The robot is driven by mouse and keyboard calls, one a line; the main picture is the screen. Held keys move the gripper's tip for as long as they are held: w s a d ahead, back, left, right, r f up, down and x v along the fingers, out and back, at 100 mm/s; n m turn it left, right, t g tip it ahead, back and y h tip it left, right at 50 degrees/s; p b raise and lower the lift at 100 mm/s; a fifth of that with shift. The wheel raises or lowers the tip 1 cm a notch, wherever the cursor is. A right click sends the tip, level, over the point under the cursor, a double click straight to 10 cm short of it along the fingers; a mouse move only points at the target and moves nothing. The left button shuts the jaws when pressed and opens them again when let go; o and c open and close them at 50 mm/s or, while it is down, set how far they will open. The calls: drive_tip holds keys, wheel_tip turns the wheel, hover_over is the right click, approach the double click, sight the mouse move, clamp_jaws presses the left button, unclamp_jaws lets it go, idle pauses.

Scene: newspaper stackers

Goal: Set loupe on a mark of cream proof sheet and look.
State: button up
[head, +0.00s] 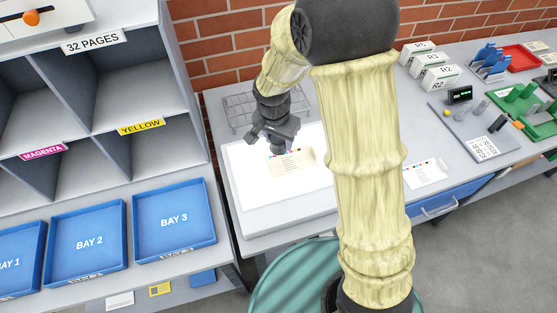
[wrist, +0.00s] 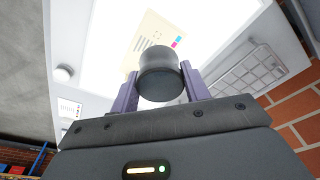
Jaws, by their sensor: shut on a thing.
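My gripper (head: 277,143) is shut on the loupe, a short dark cylinder (wrist: 160,76). The loupe sits between the purple fingers in the wrist view. In the head view only a small dark part of it shows under the gripper. The cream proof sheet (head: 292,164) lies on the bright white light table (head: 262,196), with small coloured marks along its upper edge. In the wrist view the sheet (wrist: 151,38) shows just beyond the loupe, with magenta and cyan marks beside it. The loupe hides part of the sheet. I cannot tell whether the loupe touches it.
A wire rack (head: 238,112) stands behind the light table. A white sheet with coloured marks (head: 427,174) lies to the right, partly behind my arm. Labelled boxes (head: 434,77) and a grey board (head: 475,130) are farther right. Grey shelves and blue bay trays (head: 174,221) stand at left.

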sight(279, 150)
drive_tip(key=shift+f+p, duration=0.3)
drive_tip(key=shift+f, duration=1.95)
drive_tip(key=shift+f+p, duration=0.4)
drive_tip(key=shift+f, duration=1.65)
drive_tip(key=shift+f, duration=0.15)
drive_tip(key=o, duration=1.1)
